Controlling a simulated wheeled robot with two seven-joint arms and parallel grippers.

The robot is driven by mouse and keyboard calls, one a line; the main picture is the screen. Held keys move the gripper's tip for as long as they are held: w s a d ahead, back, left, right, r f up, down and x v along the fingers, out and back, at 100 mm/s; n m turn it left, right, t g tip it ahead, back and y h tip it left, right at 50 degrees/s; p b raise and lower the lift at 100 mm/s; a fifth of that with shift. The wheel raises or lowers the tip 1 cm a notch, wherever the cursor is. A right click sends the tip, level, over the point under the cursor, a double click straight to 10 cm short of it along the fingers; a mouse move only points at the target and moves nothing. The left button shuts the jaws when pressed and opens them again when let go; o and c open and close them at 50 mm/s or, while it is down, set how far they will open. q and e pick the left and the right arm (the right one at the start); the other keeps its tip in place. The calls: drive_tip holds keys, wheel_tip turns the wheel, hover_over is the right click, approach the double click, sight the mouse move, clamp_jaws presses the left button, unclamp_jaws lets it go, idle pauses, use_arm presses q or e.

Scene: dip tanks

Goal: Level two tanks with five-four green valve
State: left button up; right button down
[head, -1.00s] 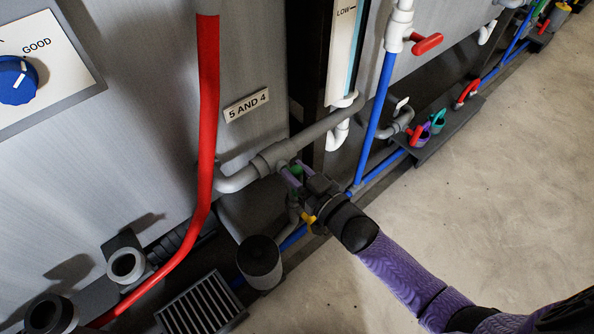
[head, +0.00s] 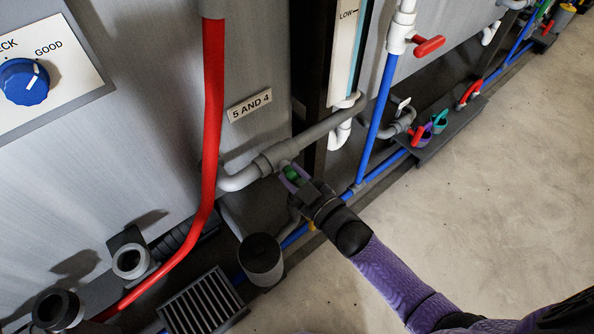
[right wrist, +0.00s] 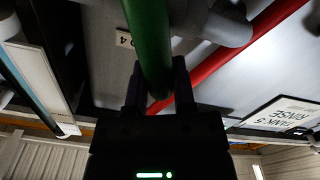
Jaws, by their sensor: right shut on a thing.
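The green valve handle (head: 291,173) sits on the grey pipe (head: 310,134) below the "5 AND 4" label (head: 249,104). My right gripper (head: 293,178) has its purple fingers on either side of the handle and is shut on it. In the right wrist view the green handle (right wrist: 149,45) runs down between the two dark fingers (right wrist: 158,88). The fingers and the gripper body hide part of the handle and the valve body. My left gripper is not in view.
A red hose (head: 212,110) hangs left of the valve. A dark round pot (head: 261,259) and a floor grate (head: 203,302) lie below. A red-handled valve (head: 428,46) is on the white pipe. The floor at right is clear.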

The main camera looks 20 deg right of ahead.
drive_tip(key=n, duration=0.2)
drive_tip(key=shift+s+a+f+n, duration=0.15)
drive_tip(key=shift+a+f+n, duration=0.15)
drive_tip(key=shift+n, duration=0.1)
drive_tip(key=n, duration=0.3)
drive_tip(key=shift+s+a+f+n, duration=0.1)
drive_tip(key=shift+a+f+n, duration=0.2)
drive_tip(key=shift+f, duration=0.05)
drive_tip(key=n, duration=0.1)
drive_tip(key=n+b, duration=0.1)
drive_tip(key=shift+a+f+n, duration=0.1)
drive_tip(key=shift+f+n, duration=0.2)
drive_tip(key=shift+f, duration=0.05)
drive_tip(key=n, duration=0.1)
drive_tip(key=n+b, duration=0.1)
drive_tip(key=n, duration=0.1)
drive_tip(key=shift+s+a+f+n, duration=0.1)
drive_tip(key=shift+f+n, duration=0.2)
drive_tip(key=shift+f, duration=0.1)
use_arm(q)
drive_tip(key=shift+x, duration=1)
use_arm(e)
drive_tip(key=shift+n, duration=0.3)
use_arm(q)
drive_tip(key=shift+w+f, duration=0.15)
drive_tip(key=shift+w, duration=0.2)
